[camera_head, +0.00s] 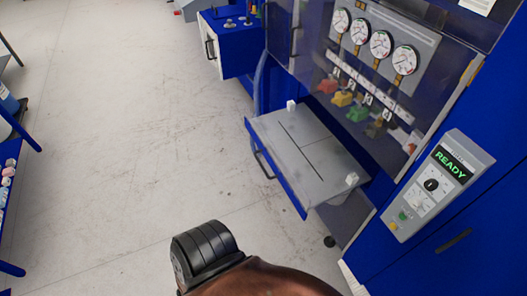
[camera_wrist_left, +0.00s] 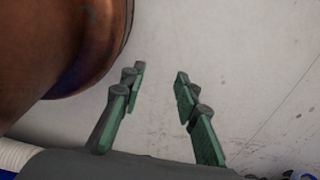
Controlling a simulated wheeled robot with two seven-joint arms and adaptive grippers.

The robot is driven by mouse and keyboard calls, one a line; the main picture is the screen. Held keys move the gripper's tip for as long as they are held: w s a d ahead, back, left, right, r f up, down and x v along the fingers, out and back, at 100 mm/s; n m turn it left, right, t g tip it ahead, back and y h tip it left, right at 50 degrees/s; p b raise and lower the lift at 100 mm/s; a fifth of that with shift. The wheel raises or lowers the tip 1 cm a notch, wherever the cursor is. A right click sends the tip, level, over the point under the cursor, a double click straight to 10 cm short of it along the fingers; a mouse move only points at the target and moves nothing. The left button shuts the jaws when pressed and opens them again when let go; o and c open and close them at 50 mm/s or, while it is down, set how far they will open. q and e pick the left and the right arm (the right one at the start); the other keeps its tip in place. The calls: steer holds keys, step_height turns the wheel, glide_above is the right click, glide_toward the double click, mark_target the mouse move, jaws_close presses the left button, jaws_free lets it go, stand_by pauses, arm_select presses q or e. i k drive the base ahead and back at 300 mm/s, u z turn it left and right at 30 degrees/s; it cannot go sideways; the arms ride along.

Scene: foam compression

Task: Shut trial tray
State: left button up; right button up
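The trial tray (camera_head: 273,138) is a grey flat surface with a blue front, pulled out from the blue machine in the head view. A dark line runs along its top, and nothing large lies on it. A dark bar handle (camera_head: 262,165) is on its front. My left gripper (camera_wrist_left: 160,76) shows in the left wrist view with its green-padded fingers apart and nothing between them; pale floor is behind. The head view does not show this gripper. My right gripper is in neither view.
Small white blocks (camera_head: 291,105) (camera_head: 351,179) sit at the tray's two ends. Above it are gauges (camera_head: 380,44) and coloured knobs (camera_head: 342,98) behind a clear panel. A control box (camera_head: 438,185) to the right reads READY. The floor (camera_head: 130,140) left of the tray is clear.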

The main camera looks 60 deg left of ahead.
mark_target(313, 167)
steer(key=u, duration=1.9)
